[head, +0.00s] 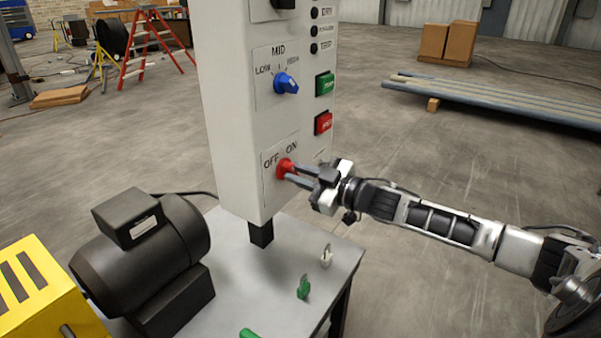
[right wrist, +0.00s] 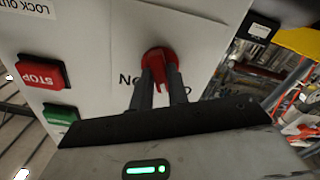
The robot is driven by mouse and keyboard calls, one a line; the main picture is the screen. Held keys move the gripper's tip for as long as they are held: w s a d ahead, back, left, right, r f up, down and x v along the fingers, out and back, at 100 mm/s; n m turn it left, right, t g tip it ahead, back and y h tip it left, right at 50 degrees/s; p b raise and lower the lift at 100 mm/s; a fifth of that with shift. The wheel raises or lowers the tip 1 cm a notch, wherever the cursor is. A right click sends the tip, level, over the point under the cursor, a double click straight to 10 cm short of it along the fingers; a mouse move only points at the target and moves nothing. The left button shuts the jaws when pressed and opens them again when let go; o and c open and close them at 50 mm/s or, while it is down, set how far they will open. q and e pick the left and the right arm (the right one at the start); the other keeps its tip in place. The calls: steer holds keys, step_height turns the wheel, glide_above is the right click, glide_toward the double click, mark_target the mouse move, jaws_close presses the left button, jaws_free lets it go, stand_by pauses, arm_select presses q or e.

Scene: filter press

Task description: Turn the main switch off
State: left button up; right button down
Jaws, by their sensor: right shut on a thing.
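The red main switch (head: 286,168) is a rotary knob low on the front of the grey control box (head: 232,120), with OFF printed to its upper left and ON to its upper right. In the right wrist view the red knob (right wrist: 159,60) sits between and beyond the fingertips. My right gripper (head: 291,175) reaches in from the right and is shut on the knob; its fingers (right wrist: 160,80) cover part of it. I cannot tell clearly which mark the knob points to. My left gripper is not in view.
A blue selector knob (head: 286,83), a green button (head: 325,84) and a red button (head: 323,123) are above the switch. Below, a metal table (head: 235,285) carries a dark motor (head: 140,250) and small green parts (head: 304,287).

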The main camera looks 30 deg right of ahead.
steer(key=shift+n, duration=1.9)
steer(key=c, duration=1.4)
jaws_free()
steer(key=shift+o, duration=0.2)
steer(key=shift+s, duration=0.1)
steer(key=p+v, duration=0.1)
steer(key=v, duration=1.4)
steer(key=shift+s+d, duration=0.2)
steer(key=shift+s, duration=0.1)
